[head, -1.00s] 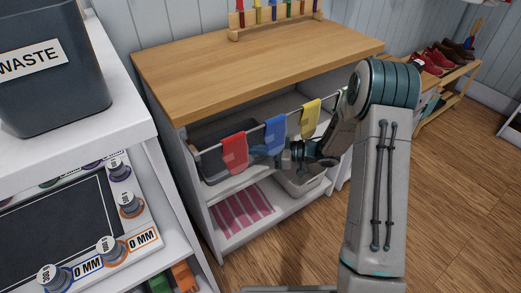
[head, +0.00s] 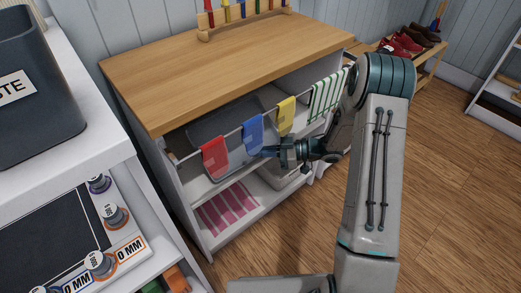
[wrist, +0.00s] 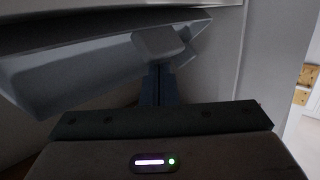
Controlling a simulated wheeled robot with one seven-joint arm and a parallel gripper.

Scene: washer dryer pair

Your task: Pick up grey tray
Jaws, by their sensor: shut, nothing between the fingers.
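The grey tray (head: 212,122) is in the upper shelf space of the wood-topped cabinet, partly hidden behind hanging cloths. In the wrist view the grey tray (wrist: 85,72) spans the upper left and looks slanted, with a block-like part at its right end. My gripper (head: 268,152) reaches in from the right, below the blue and yellow cloths, beside the tray's right front. In the wrist view my gripper's fingers (wrist: 158,72) are together, close under that block-like part. I cannot tell whether they touch it. Nothing is held.
A rail carries the red (head: 215,157), blue (head: 253,130), yellow (head: 286,115) and striped (head: 326,94) cloths in front of the shelf.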

